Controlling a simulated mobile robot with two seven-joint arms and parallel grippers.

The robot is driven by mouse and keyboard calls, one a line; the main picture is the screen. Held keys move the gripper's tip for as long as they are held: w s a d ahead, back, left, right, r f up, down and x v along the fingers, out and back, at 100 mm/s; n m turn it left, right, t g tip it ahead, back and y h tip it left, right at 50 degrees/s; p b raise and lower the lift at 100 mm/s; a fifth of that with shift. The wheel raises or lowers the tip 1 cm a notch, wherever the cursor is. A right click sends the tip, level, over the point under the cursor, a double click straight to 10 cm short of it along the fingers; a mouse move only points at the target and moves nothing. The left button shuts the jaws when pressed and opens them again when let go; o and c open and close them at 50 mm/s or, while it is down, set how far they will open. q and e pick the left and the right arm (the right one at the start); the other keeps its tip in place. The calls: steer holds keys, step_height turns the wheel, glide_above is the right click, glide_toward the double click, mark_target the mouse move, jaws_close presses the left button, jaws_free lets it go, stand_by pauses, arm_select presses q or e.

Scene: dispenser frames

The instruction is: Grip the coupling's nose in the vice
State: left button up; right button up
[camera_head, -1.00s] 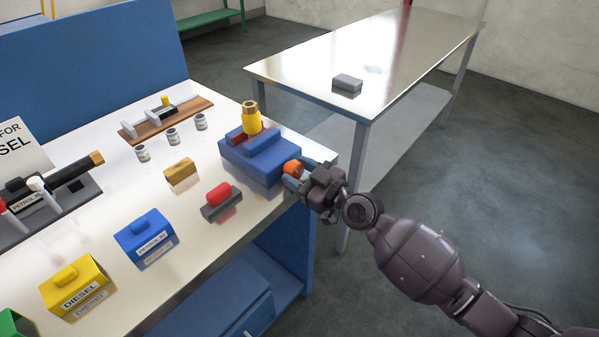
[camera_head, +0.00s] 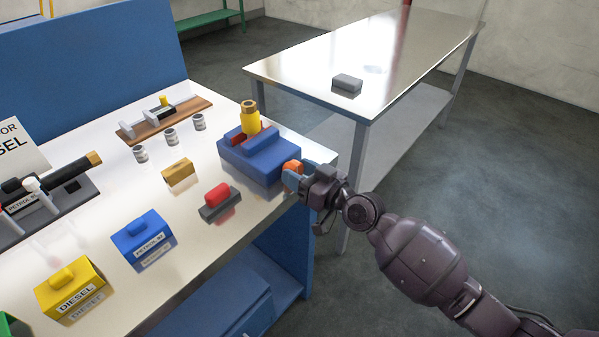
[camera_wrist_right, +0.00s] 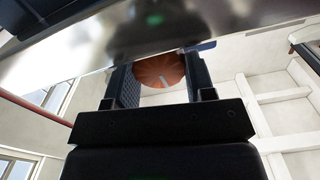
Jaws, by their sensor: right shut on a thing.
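The blue vice (camera_head: 258,160) stands at the bench's right end, with red jaw pads (camera_head: 239,139) on top. The coupling (camera_head: 251,120), yellow with a brass-coloured upper end, stands upright between the pads. Its lower end is hidden, so I cannot tell whether the pads touch it. My right gripper (camera_head: 293,174) is shut on the orange knob (camera_head: 294,165) on the vice's near right side. In the right wrist view the round knob (camera_wrist_right: 160,71) sits between the two fingers. My left gripper is not in view.
On the bench (camera_head: 190,225) stand a red-handled grey block (camera_head: 218,201), a brass-coloured block (camera_head: 178,173), several small cans, and blue (camera_head: 143,238) and yellow (camera_head: 70,288) boxes. A second metal table (camera_head: 400,55) with a grey block (camera_head: 347,82) stands behind, across a gap.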

steer(key=o, duration=0.6)
steer(key=shift+o, duration=0.2)
steer(key=v, duration=1.1)
